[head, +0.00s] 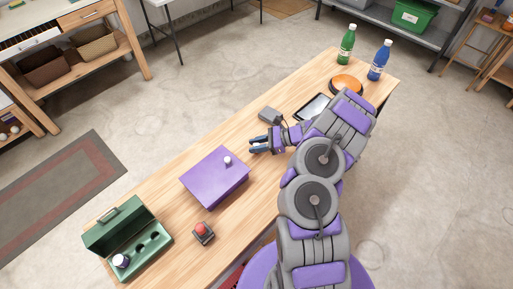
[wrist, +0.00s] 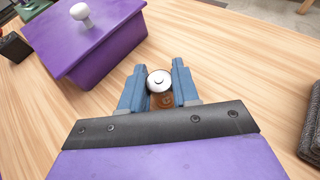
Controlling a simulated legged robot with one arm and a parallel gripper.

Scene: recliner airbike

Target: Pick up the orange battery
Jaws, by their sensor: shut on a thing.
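The orange battery (wrist: 161,90) is between the blue fingers of my gripper (wrist: 158,84) in the wrist view. Its silvery top end with a small nub faces the camera, and its orange side shows below. My gripper is shut on it. In the head view my gripper (head: 259,145) is over the wooden table, to the right of the purple box; the battery cannot be made out there. Whether the battery touches the table is not clear.
A purple box (head: 214,180) with a white knob is close to my gripper. A green case (head: 127,240) stands open, holding one battery-like cylinder (head: 120,261). A red button (head: 203,232), grey device (head: 270,115), tablet (head: 312,107), orange disc (head: 346,83) and two bottles (head: 346,45) are also on the table (head: 180,205).

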